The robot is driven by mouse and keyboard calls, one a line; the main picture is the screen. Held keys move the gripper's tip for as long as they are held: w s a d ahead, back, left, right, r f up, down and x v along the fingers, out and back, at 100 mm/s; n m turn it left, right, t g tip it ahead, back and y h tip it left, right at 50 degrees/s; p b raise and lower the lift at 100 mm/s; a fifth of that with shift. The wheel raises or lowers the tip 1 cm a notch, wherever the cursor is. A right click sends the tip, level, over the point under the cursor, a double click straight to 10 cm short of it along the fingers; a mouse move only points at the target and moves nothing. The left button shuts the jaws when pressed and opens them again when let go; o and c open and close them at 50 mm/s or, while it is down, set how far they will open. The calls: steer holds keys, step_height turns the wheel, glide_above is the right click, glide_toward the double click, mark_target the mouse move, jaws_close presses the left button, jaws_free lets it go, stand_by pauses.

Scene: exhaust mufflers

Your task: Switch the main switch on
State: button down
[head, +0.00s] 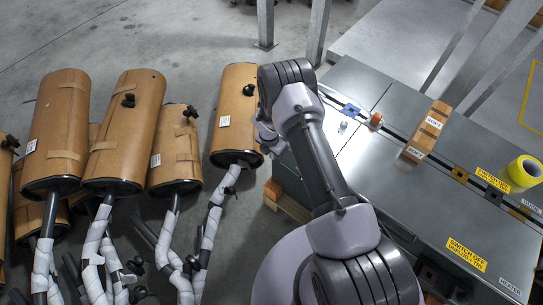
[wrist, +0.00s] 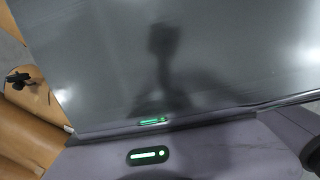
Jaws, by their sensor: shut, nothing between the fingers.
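No part that I can clearly identify as the main switch shows. The grey metal cabinet (head: 400,215) stands on the right in the head view, with an orange-red round knob (head: 376,120) near its back edge. In the head view my arm is folded, with its wrist end at the cabinet's left end. My gripper is hidden there, and no fingers show in the wrist view. The wrist view is mostly a smooth dark grey surface (wrist: 220,60) with a dim reflection of my arm. My own arm link with a green light fills its lower edge.
A cardboard-coloured box (head: 428,130), a yellow tape roll (head: 525,171) and a yellow warning label (head: 467,254) are on the cabinet top. Several brown wrapped mufflers (head: 126,130) with white-wrapped pipes stand left of my arm. Metal posts (head: 317,30) rise behind.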

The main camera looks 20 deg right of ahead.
steer(key=shift+w+r+p, duration=0.1)
steer(key=shift+r+p, duration=0.6)
steer(key=shift+r, duration=0.1)
